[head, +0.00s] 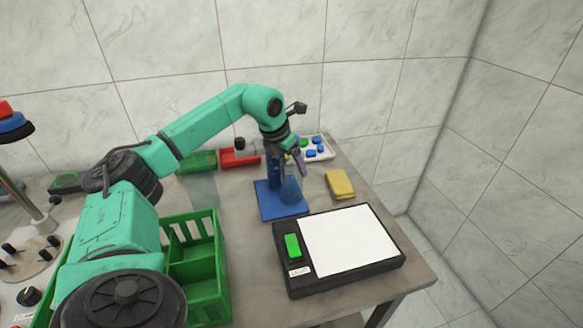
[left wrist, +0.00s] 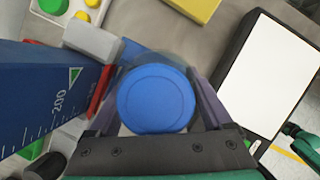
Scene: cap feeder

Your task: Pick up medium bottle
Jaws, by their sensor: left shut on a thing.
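A clear bottle with a round blue cap (left wrist: 156,98) sits between the fingers of my left gripper (left wrist: 158,112) in the left wrist view, seen from above. In the head view the see-through bottle (head: 290,190) stands upright at the blue stand, under my left gripper (head: 298,160), which is shut on it near the top. I cannot tell whether the bottle's bottom touches the stand's base. The bottle's lower part is hidden in the left wrist view. My right gripper is not in view.
The blue stand (head: 282,208) has a post marked 200 (left wrist: 45,95) close beside the bottle. A black-framed white panel (head: 345,242) lies in front right. A yellow block (head: 340,184), red tray (head: 240,157), white cap tray (head: 318,155) and green crate (head: 192,268) stand around.

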